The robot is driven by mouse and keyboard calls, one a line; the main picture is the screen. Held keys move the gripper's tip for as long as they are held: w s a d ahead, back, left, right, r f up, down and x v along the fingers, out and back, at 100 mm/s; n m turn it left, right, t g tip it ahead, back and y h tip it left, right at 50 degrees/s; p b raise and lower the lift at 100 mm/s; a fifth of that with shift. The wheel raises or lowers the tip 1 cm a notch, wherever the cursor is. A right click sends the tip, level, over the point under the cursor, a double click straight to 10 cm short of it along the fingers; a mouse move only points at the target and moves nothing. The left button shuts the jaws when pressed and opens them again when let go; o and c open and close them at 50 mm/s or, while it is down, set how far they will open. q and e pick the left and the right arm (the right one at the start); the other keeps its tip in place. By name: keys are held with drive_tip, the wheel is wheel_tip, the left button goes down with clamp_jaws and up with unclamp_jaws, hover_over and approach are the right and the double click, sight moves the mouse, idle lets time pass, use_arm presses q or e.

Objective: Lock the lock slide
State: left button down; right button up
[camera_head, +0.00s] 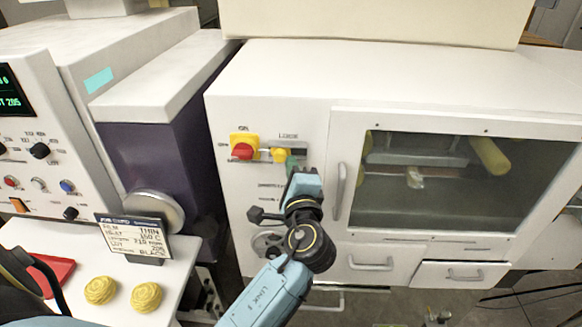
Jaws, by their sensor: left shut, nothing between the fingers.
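The lock slide shows as a small yellow knob (280,155) in a short track under a "LOCK" label on the white cabinet front. It sits just right of a red rotary switch (243,151) on a yellow plate. My left gripper (292,164) is shut and empty, with its tips at the lower right of the yellow knob. I cannot tell whether the tips touch it. The gripper and wrist hide part of the panel below and the track's right end. My right gripper is not in view.
A windowed door (455,188) with a vertical handle (340,188) is right of the panel. Drawers (370,258) lie below. At left, a label sign (136,238), a red tray (52,273) and two yellow rounds (145,296) are on a white surface.

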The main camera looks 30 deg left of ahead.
use_arm(q)
drive_tip(key=s+d+f+b, duration=0.1)
drive_tip(key=s+d+b, duration=0.3)
drive_tip(key=d, duration=0.6)
drive_tip(key=shift+s+f+b, duration=0.3)
drive_tip(key=shift+s, duration=0.65)
drive_tip(key=shift+f, duration=0.1)
